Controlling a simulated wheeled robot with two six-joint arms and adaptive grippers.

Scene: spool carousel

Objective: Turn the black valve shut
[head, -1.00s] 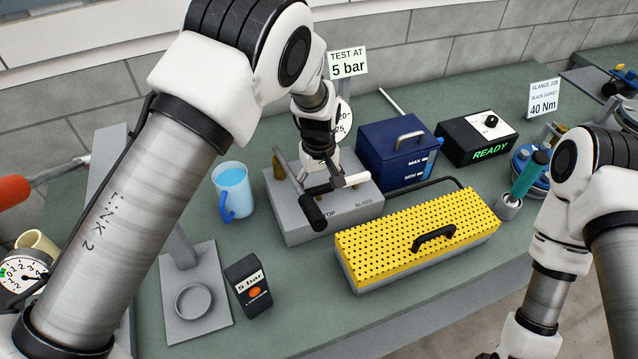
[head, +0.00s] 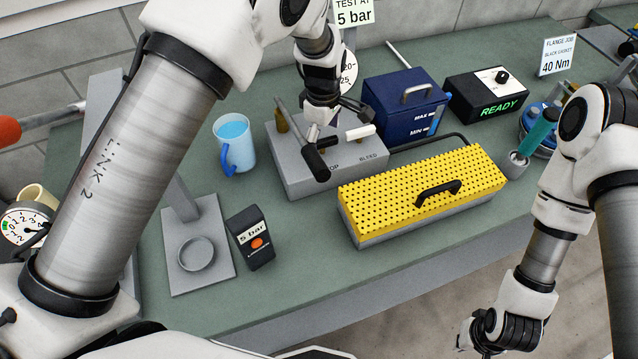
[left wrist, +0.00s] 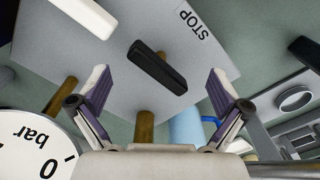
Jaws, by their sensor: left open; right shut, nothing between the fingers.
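A grey valve block (head: 300,185) stands mid-bench, marked BLEED, with a partly hidden label beside it. My left gripper (head: 328,122) is over the block, close to both handles. In the left wrist view its open fingers (left wrist: 159,78) frame the black handle (left wrist: 157,66), apart from it, by the STOP label. The white handle (left wrist: 85,15) lies beyond the left finger. My right gripper (head: 484,345) is shut and empty, low in front of the bench.
A yellow perforated case (head: 420,195) stands right of the block, with a blue box (head: 403,105) behind. A blue mug (head: 235,145) stands left. A pressure gauge (left wrist: 35,145) is close to the left finger.

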